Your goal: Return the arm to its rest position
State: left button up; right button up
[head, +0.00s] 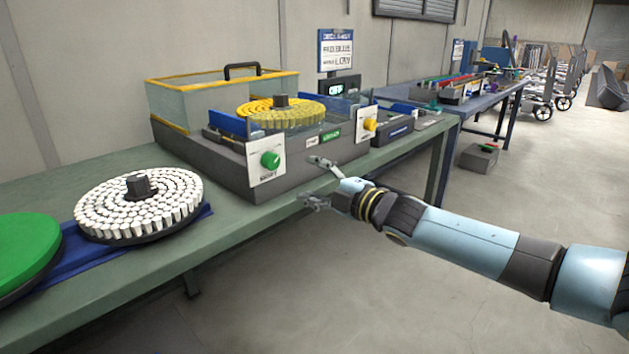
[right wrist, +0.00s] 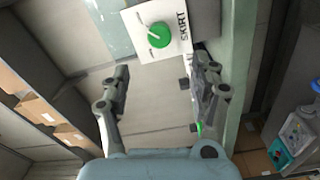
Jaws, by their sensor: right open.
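My right arm comes in from the right in the head view. Its gripper (head: 315,181) is open and empty at the front edge of the green bench (head: 240,225), in front of the grey machine (head: 310,175). The green knob (head: 270,160) sits on a white plate on the machine's front, to the left of the gripper. In the right wrist view the open fingers (right wrist: 160,95) have nothing between them, and the green knob (right wrist: 158,35) shows beyond them, apart from the tips. My left gripper is not in view.
A yellow round tray (head: 290,117) sits in the machine. A tray of white pieces (head: 105,210) and a green disc (head: 22,245) stand to the left on the bench. A yellow knob (head: 369,124) is farther right. The floor (head: 400,290) in front is open.

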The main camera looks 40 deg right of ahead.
jog(key=shift+s, duration=0.1)
dwell(0.5)
jog(key=s+a+f+m+g+h, duration=0.1)
jog(key=s+f+m+g, duration=0.15)
jog(key=s+f, duration=0.65)
jog(key=s+a+f+m+g+h, duration=0.1)
jog(key=s+f+m+g, duration=0.2)
jog(key=f, duration=0.9)
jog(key=s+a+f+m+g, duration=0.2)
jog(key=s+f, duration=0.6)
jog(key=f, duration=0.3)
jog(key=s+a+f+m+g, duration=0.2)
jog(key=s+f, duration=0.3)
jog(key=s, duration=0.5)
jog(key=s+a+f+m+g, duration=0.3)
jog(key=s+f+g, duration=0.1)
jog(key=s, duration=0.7)
jog(key=s+a+f+m+g, duration=0.2)
jog(key=s+f, duration=0.5)
jog(key=s, duration=0.4)
jog(key=shift+s+a+m+g, duration=0.2)
jog(key=shift+a+m+g, duration=0.2)
jog(key=shift+m+g, duration=0.4)
